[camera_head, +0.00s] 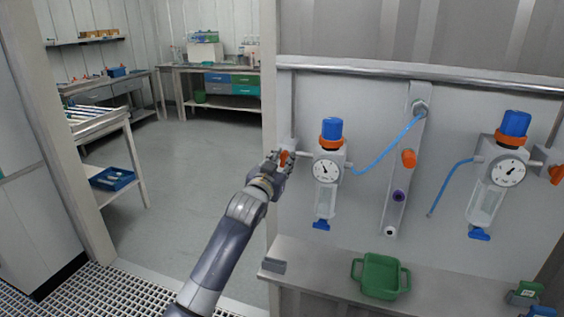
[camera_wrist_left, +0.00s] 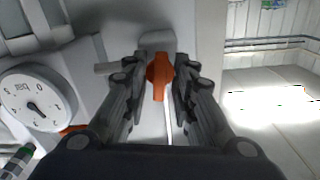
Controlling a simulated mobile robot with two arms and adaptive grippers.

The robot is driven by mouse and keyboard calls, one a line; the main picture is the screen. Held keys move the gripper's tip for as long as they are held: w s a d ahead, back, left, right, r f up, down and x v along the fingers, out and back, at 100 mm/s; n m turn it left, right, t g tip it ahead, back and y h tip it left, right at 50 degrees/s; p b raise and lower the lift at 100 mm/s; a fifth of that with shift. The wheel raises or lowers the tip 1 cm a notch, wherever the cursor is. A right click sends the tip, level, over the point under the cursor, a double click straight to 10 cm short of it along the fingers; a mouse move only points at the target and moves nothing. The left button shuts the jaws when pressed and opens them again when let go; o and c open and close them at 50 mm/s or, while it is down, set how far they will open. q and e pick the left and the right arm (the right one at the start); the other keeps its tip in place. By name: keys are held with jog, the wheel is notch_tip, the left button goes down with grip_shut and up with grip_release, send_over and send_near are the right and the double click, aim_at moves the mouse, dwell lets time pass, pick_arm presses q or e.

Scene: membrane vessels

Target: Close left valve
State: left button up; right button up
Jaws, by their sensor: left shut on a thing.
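The left valve has an orange handle (camera_head: 284,157) on a pale body at the left edge of the wall panel. In the left wrist view the handle (camera_wrist_left: 158,82) stands between my fingers, long side roughly in line with them. My left gripper (camera_head: 277,164) is shut on this handle, and its fingers partly hide it in the head view. A pipe joins the valve to the left filter regulator (camera_head: 329,165), which has a blue knob, an orange ring and a round gauge (camera_head: 326,171). The gauge also shows in the left wrist view (camera_wrist_left: 37,98). My right gripper is not in view.
A second regulator (camera_head: 495,175) with an orange valve (camera_head: 555,174) is at the right. A blue hose (camera_head: 387,148) runs to a central metal strip. A green bin (camera_head: 380,277) stands on the shelf (camera_head: 440,295) below. Open floor lies left of the panel.

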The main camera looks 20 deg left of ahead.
pick_arm(q)
jog(key=shift+m, duration=0.3)
jog(key=m+p, duration=0.2)
jog(key=shift+r+m, duration=0.1)
jog(key=shift+m, duration=0.3)
jog(key=m+p, duration=0.2)
jog(key=m, duration=0.2)
jog(key=m+p, duration=0.2)
jog(key=m, duration=0.3)
jog(key=shift+m+p, duration=0.7)
jog(key=shift+m, duration=1.1)
jog(key=o, duration=0.7)
